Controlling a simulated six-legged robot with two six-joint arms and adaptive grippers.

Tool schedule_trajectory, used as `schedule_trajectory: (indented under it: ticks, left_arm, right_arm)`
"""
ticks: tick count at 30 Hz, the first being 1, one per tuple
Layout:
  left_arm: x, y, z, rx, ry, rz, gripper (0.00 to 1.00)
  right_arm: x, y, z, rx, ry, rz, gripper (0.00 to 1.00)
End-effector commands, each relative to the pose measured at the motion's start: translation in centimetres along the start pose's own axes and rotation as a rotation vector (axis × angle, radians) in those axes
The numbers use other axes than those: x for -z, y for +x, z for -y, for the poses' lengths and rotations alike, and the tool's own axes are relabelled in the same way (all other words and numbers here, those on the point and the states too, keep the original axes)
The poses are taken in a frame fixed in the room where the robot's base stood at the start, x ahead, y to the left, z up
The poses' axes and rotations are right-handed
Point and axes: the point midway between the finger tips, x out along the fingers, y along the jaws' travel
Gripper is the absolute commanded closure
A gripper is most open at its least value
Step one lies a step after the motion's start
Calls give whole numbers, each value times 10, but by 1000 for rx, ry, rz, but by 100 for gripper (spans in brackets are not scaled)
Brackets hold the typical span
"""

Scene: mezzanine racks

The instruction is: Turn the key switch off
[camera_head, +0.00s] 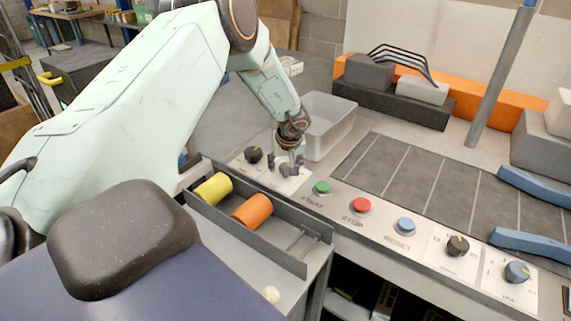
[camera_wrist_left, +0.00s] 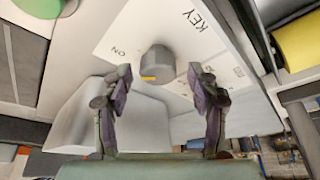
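The key switch is a round grey knob (camera_wrist_left: 158,62) on a white plate lettered KEY and ON in the left wrist view. A small yellow-orange mark shows at its lower edge. In the head view the key switch is mostly hidden under my left gripper (camera_head: 291,165). My left gripper (camera_wrist_left: 160,84) is open in the left wrist view, its two fingers apart on either side of the knob, with gaps showing at both sides. The ON lettering is left of the knob; the lettering on the other side is partly covered by a finger. My right gripper is not in view.
A dark knob (camera_head: 253,154) stands left of the gripper. Green (camera_head: 322,187), red (camera_head: 361,205) and blue (camera_head: 405,225) buttons line the panel to the right. A grey bin (camera_head: 331,134) stands behind. A tray (camera_head: 292,260) in front holds yellow (camera_head: 213,188) and orange (camera_head: 252,210) cylinders.

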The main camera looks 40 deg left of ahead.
Motion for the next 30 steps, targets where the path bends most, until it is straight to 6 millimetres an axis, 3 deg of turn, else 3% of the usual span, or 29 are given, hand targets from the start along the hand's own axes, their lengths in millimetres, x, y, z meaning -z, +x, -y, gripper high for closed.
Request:
schedule_trajectory:
  ticks: [19, 30]
  left_arm:
    - [1, -1, 0, -1, -1, -1, 95]
    - [2, 0, -2, 27, -69, -5, 95]
  right_arm:
    - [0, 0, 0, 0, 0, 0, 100]
    - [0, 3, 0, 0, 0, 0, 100]
